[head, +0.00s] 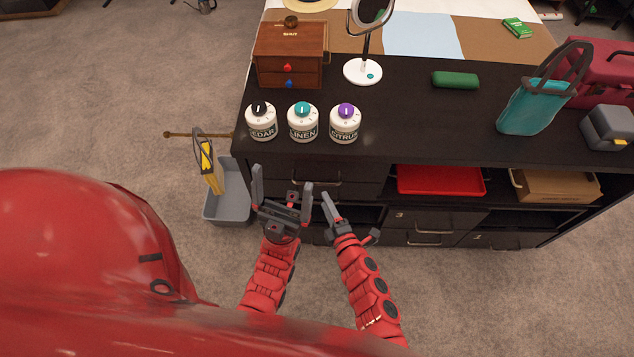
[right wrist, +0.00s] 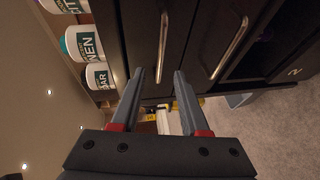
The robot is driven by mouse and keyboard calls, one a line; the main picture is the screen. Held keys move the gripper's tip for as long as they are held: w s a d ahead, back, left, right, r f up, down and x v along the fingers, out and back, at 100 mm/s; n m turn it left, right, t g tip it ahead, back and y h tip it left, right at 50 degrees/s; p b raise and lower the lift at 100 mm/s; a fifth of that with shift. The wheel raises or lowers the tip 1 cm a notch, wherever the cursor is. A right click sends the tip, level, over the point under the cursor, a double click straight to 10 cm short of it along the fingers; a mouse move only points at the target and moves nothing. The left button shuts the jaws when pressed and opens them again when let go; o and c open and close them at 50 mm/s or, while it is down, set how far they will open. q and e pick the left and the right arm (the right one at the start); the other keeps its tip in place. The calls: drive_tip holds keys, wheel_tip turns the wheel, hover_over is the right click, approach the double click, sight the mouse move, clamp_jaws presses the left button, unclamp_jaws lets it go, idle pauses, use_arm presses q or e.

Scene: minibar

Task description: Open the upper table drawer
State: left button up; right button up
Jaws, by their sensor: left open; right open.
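The dark table (head: 420,110) has a stack of drawers at its front left. The upper drawer's bar handle (head: 326,183) is partly hidden by my grippers. In the right wrist view, turned sideways, that handle (right wrist: 163,40) is the left one, and the lower drawer's handle (right wrist: 230,48) is to its right. Both drawers look closed. My right gripper (head: 328,205) is open and empty just in front of the drawers. In its wrist view, the upper handle's near end appears between the fingertips (right wrist: 158,74); contact cannot be told. My left gripper (head: 282,188) is open and empty, left of the right one.
Jars labelled CEDAR (head: 262,122), LINEN (head: 303,123) and CITRUS (head: 345,124) stand near the table's front edge. A wooden box (head: 290,50) stands behind them. A grey bin (head: 230,200) is on the floor left of the drawers. A red tray (head: 440,180) sits on an open shelf to the right.

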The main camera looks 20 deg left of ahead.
sight(316, 184)
drive_tip(key=b+x, duration=0.2)
drive_tip(key=x, duration=0.7)
drive_tip(key=shift+s+f, duration=0.1)
clamp_jaws()
idle(1.1)
